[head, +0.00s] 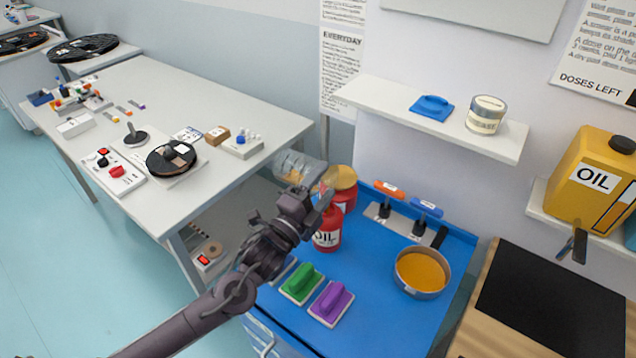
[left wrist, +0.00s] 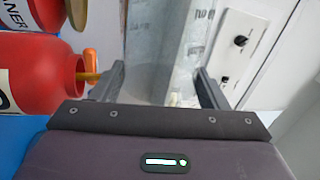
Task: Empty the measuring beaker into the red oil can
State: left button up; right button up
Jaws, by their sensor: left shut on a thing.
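The measuring beaker (head: 297,168) is clear and tilted well over, its mouth toward the red oil can (head: 328,236). My left gripper (head: 312,196) is shut on the beaker, above and left of the can. In the left wrist view the beaker (left wrist: 160,45) is between my fingers (left wrist: 165,88). The red oil can (left wrist: 35,75) is at the left there, with a short amber streak (left wrist: 91,76) at its open mouth. I cannot tell how much oil is in the beaker. My right gripper is not in view.
A red tin with a yellow lid (head: 341,177) stands behind the can. A pan of amber liquid (head: 422,271) stands right. A shelf (head: 420,113) overhangs the back.

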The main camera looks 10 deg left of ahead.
pick_arm(q)
jog(key=shift+f+m+b, duration=0.3)
jog(key=shift+f+m, duration=0.05)
jog(key=shift+m, duration=0.05)
jog(key=shift+d+f, duration=0.1)
dwell(0.3)
